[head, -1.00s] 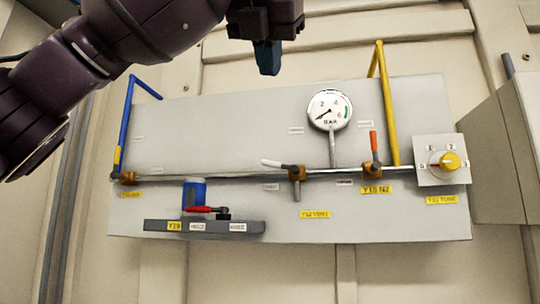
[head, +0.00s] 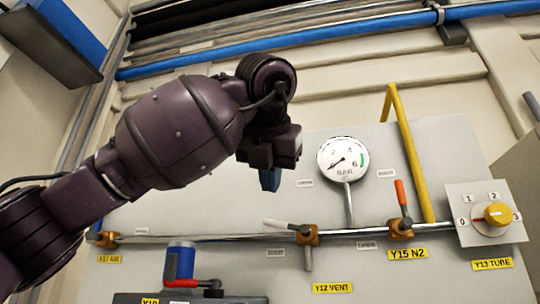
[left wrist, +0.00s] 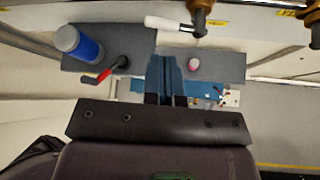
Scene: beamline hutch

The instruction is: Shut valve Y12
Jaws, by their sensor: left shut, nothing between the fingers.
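The Y12 VENT valve is a brass body (head: 308,236) on the horizontal pipe, above its yellow label (head: 332,288). Its white-tipped lever (head: 280,224) points left, roughly along the pipe with a slight tilt. In the left wrist view the white lever (left wrist: 168,22) lies beyond the fingers, with its brass body (left wrist: 200,12) at its right end. My left gripper (head: 270,180) has blue fingers, shut and empty, above the lever in the head view and apart from it. The fingers also show in the left wrist view (left wrist: 168,78). My right gripper is not in view.
Y15 N2 valve (head: 400,229) with an orange lever stands to the right, then the Y13 TUBE knob (head: 497,214). A pressure gauge (head: 343,159) rises close beside my gripper. Below left are a blue cylinder (head: 181,262) and a red lever (head: 180,283) on a grey shelf.

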